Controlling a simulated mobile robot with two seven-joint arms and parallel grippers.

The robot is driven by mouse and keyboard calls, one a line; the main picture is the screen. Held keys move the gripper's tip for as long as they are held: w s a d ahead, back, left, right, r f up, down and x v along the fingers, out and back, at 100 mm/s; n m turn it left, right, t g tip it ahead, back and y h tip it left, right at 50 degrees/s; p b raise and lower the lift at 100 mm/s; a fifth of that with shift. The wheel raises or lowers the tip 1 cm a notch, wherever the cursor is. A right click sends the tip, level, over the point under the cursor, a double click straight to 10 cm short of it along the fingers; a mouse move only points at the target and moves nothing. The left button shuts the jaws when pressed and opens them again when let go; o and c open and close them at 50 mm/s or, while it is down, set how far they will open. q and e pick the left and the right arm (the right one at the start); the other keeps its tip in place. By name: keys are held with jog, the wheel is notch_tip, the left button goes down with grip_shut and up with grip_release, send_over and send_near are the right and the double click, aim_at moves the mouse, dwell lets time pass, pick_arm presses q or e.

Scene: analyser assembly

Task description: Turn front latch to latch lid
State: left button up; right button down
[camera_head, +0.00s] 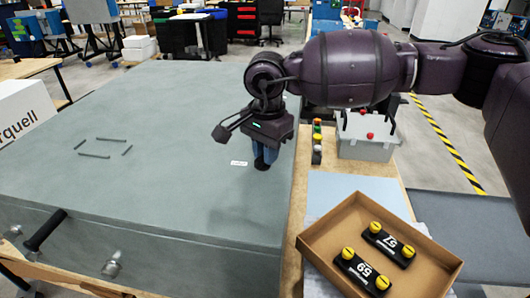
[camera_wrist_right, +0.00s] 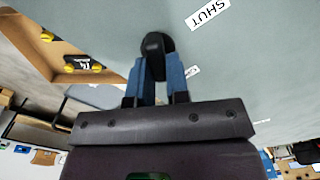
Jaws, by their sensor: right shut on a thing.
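A large grey lid (camera_head: 150,130) fills the left and middle of the head view and looks closed. A black latch knob (camera_head: 262,164) stands on it near its right edge; it also shows in the right wrist view (camera_wrist_right: 156,44). The two blue fingers of my right gripper (camera_head: 266,156) are shut on the knob, one on each side, as the right wrist view (camera_wrist_right: 157,80) shows. A white label reading SHUT (camera_wrist_right: 207,14) lies on the lid near the knob. A second label (camera_wrist_right: 192,71) is partly hidden by a finger. My left gripper is not in view.
A cardboard tray (camera_head: 318,246) with two black numbered parts (camera_head: 388,244) with yellow knobs stands at the lower right. A grey box (camera_head: 366,146) and a button strip (camera_head: 317,145) lie beyond it. A black bar handle (camera_head: 45,230) juts from the front left edge.

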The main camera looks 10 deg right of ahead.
jog(key=m, duration=0.6)
jog(key=shift+s+d+b, duration=0.1)
jog(key=shift+s+b, duration=0.2)
jog(key=m, duration=0.5)
jog(key=shift+s+m, duration=0.25)
jog(key=shift+m, duration=0.15)
jog(key=c, duration=1.1)
grip_release()
notch_tip(320, 180, up, 11)
